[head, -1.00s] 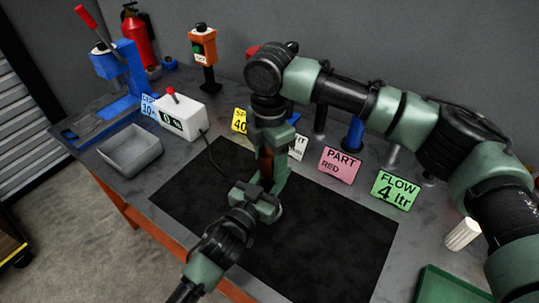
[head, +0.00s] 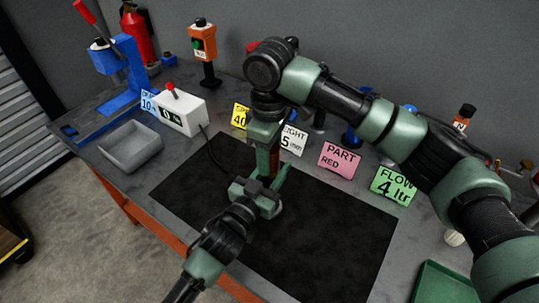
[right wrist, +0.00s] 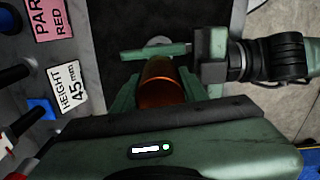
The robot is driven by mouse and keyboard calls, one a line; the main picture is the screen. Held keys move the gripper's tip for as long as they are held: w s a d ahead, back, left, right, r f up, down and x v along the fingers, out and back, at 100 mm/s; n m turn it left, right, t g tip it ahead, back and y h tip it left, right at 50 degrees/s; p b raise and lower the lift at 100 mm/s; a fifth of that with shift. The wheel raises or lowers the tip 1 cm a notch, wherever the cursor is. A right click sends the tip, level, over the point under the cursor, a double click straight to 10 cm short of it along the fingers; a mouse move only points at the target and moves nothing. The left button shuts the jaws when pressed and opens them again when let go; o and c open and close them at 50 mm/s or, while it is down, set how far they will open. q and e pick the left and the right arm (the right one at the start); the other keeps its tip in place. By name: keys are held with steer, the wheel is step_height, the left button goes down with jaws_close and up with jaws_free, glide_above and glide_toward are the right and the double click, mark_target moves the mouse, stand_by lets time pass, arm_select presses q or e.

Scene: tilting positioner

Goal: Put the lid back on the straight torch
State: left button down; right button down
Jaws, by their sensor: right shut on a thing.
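My right gripper (right wrist: 160,82) points down over the dark mat and is shut on a copper-coloured cylinder (right wrist: 160,84). The cylinder also shows as a brown strip in the head view (head: 274,160). Whether it is the torch or its lid, I cannot tell. My left gripper (head: 262,197) comes in from the lower left, just below the right one. Its green finger crosses beyond the cylinder in the right wrist view, by a small pale round part (right wrist: 157,42). Whether the left jaws hold anything is hidden.
A black mat (head: 325,235) covers the bench front and is mostly clear. Sign cards stand behind it, including a pink PART RED card (head: 339,160) and a green FLOW card (head: 394,187). A grey bin (head: 131,148), white switch box (head: 181,112) and blue press (head: 128,60) stand left. A green tray (head: 448,285) lies right.

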steer(key=m, duration=0.3)
steer(key=c, duration=0.7)
jaws_free()
step_height(320, 180, up, 12)
arm_select(q)
steer(key=c, duration=0.9)
jaws_free()
steer(key=shift+o, duration=0.2)
steer(key=shift+s, duration=0.1)
